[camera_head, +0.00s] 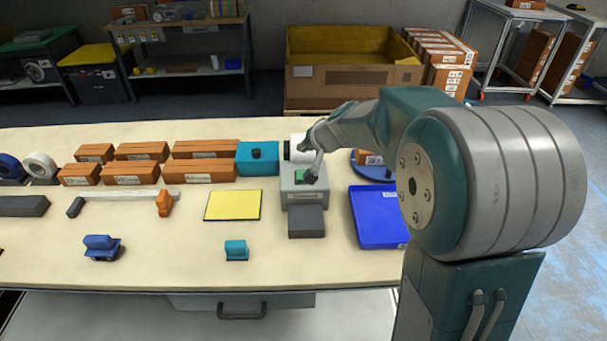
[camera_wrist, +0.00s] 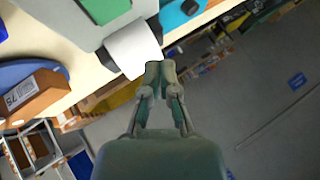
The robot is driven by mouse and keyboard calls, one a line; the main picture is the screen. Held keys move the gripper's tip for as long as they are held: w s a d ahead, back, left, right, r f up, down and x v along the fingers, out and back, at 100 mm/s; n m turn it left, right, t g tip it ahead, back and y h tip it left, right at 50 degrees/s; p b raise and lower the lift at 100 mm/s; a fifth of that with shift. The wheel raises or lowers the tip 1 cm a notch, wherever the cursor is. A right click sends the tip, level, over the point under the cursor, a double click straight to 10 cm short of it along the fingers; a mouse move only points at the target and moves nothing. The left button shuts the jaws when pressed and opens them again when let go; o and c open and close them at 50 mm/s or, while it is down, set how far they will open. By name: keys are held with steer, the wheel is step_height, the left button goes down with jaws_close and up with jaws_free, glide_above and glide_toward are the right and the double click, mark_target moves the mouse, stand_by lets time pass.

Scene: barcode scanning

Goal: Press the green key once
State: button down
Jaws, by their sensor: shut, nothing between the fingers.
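The green key (camera_head: 300,175) sits on top of a grey box-shaped device (camera_head: 303,197) on the table. In the wrist view the green key (camera_wrist: 105,8) is cut off by the top edge.
A white roll (camera_wrist: 134,48) lies close beside the fingertips. A teal box (camera_head: 258,160) and brown cartons (camera_head: 205,172) stand left of the device. A blue tray (camera_head: 376,218) lies to its right.

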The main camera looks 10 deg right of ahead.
mark_target(302, 173)
steer(key=shift+d+f, duration=0.1)
steer(key=shift+f, duration=2.8)
steer(key=shift+f, duration=0.1)
steer(key=shift+f, duration=0.25)
steer(key=shift+s+f, duration=0.1)
steer(key=shift+f, duration=0.6)
steer(key=shift+r, duration=1.1)
steer(key=shift+r, duration=2.5)
